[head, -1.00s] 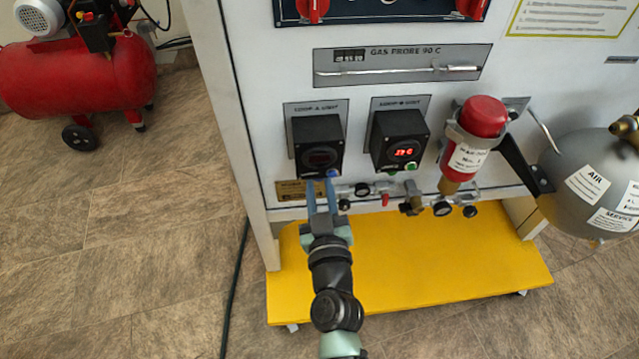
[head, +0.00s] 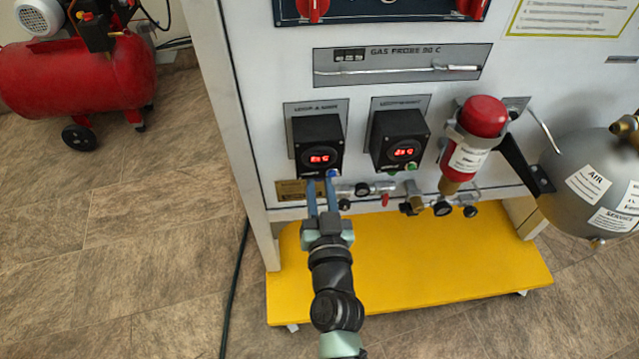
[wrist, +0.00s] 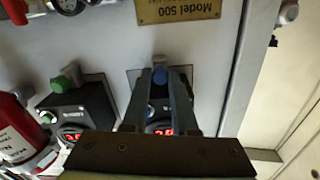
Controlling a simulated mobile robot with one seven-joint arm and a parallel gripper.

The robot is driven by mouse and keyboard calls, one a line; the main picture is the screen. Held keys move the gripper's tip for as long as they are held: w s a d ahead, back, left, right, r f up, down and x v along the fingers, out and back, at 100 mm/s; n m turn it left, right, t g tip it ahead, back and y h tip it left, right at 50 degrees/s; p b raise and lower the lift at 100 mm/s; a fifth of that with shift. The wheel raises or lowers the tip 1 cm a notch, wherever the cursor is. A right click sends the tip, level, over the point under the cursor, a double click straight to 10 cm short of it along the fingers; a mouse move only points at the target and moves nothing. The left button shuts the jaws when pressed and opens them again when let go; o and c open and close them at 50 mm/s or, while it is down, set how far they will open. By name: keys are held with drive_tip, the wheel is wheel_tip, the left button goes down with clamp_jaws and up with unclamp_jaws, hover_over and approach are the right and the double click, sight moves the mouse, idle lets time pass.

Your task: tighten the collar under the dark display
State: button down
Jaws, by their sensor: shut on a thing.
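The left display unit (head: 318,148) is a black box on the white panel, and its display now shows red digits. The right display unit (head: 400,140) is a like box with lit red digits. In the wrist view, which is upside down, the blue collar (wrist: 159,78) sits between my fingertips. A green collar (wrist: 60,84) is under the other unit, apart from my gripper.
Small valves and gauges (head: 362,189) sit just right of my fingers. A red-topped cylinder (head: 483,117) and a grey tank (head: 590,190) are farther right. The yellow base (head: 440,250) lies below. Open floor is at the left, with a red compressor (head: 80,75) behind.

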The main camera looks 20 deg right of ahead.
drive_tip(key=shift+m, duration=1.1)
drive_tip(key=c, duration=0.7)
unclamp_jaws()
